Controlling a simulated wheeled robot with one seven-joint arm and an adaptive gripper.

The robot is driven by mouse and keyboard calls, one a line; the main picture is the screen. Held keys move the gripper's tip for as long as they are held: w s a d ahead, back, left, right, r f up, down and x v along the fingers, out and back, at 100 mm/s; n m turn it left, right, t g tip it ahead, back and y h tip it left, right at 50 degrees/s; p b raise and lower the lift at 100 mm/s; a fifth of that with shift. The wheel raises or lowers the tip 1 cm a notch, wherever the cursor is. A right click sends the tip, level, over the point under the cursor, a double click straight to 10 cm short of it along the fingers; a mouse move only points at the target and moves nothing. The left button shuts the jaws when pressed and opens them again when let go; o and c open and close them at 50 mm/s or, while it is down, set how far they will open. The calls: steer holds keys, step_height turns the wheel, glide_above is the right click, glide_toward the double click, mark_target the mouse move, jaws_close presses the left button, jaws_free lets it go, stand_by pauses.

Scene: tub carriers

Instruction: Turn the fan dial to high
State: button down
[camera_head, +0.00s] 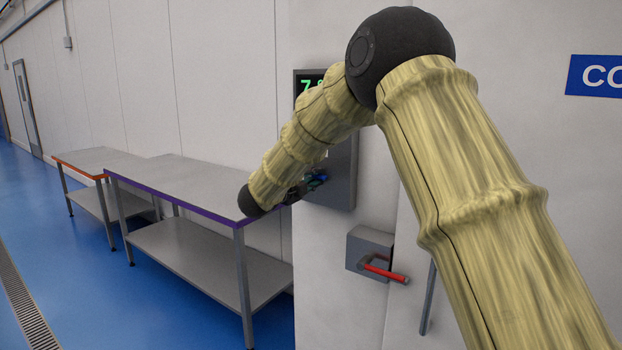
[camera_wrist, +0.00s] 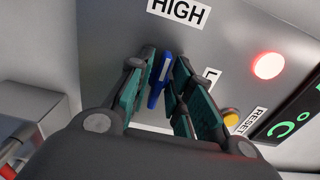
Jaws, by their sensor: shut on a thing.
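The blue fan dial (camera_wrist: 159,80) is on the grey control panel (camera_wrist: 215,40) in the wrist view, between the teal pads of my gripper (camera_wrist: 162,72). The gripper is shut on the dial. The dial's upper end leans toward the HIGH label (camera_wrist: 178,11); whether it sits exactly at that mark I cannot tell. Another label beside the right finger is mostly hidden. In the head view my gripper (camera_head: 309,184) is at the lower part of the panel (camera_head: 342,178), largely behind my arm, and the dial is hard to make out.
The panel has a lit red lamp (camera_wrist: 268,65), a yellow button (camera_wrist: 231,116) beside a RESET label (camera_wrist: 251,121), and a green display (camera_wrist: 304,113). Below the panel is a box with a red-handled lever (camera_head: 385,272). Steel tables (camera_head: 185,180) stand left; blue floor is clear beyond.

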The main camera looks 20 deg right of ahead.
steer(key=shift+f, duration=0.15)
stand_by(0.3)
steer(key=c, duration=1.4)
jaws_free()
steer(key=shift+s+a, duration=0.1)
steer(key=v, duration=1.1)
steer(key=shift+s+a, duration=0.3)
